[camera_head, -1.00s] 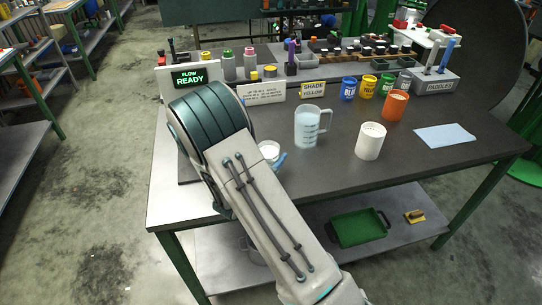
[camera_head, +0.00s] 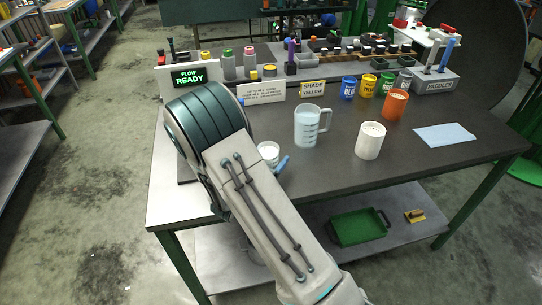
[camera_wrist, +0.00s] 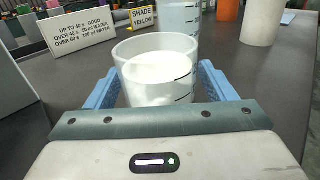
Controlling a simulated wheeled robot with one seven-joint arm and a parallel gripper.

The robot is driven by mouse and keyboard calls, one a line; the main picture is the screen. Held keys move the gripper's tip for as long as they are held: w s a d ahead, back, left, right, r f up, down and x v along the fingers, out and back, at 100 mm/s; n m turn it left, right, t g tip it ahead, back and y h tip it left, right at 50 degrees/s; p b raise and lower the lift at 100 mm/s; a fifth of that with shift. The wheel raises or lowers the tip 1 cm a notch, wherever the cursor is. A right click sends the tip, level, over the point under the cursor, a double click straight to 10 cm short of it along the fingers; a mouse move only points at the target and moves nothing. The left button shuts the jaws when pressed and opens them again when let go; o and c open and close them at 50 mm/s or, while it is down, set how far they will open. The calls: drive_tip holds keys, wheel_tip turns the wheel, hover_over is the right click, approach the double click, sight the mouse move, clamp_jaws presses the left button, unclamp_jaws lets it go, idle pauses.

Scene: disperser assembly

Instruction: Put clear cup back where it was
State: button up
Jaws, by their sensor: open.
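The clear cup (camera_wrist: 127,49) stands upright on the dark table, with white contents inside. In the head view the cup (camera_head: 268,153) is just right of my arm, near the table's middle. My gripper (camera_wrist: 161,72) is open in the wrist view, with one blue finger on each side of the cup. I cannot tell whether either finger touches it. In the head view one blue finger (camera_head: 283,164) shows beside the cup, and my arm hides the rest of the gripper.
A measuring jug (camera_head: 307,130) stands close behind the cup. A dispenser with a READY display (camera_head: 189,77) is behind. The front right tabletop is clear.

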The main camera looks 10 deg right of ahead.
drive_tip(key=b+v, duration=0.1)
drive_tip(key=v, duration=1)
drive_tip(key=shift+s+r, duration=0.1)
drive_tip(key=s+d+r+m+g, duration=0.5)
drive_tip(key=s+d+m+g, duration=0.6)
drive_tip(key=d+m+g, duration=0.15)
drive_tip(key=s+a+r+m+t+y, duration=0.1)
drive_tip(key=s+a+r+m+y, duration=0.1)
drive_tip(key=m+y, duration=0.4)
drive_tip(key=s+a+r+m+t+y, duration=0.1)
drive_tip(key=s+a+r+m+y, duration=0.2)
drive_tip(key=s+m+y, duration=0.3)
drive_tip(key=r+m, duration=0.1)
drive_tip(key=m, duration=0.1)
drive_tip(key=shift+s+m+y, duration=0.15)
drive_tip(key=shift+m+y, duration=0.2)
drive_tip(key=shift+y, duration=0.05)
drive_tip(key=shift+a+r+t, duration=0.1)
drive_tip(key=shift+t, duration=0.15)
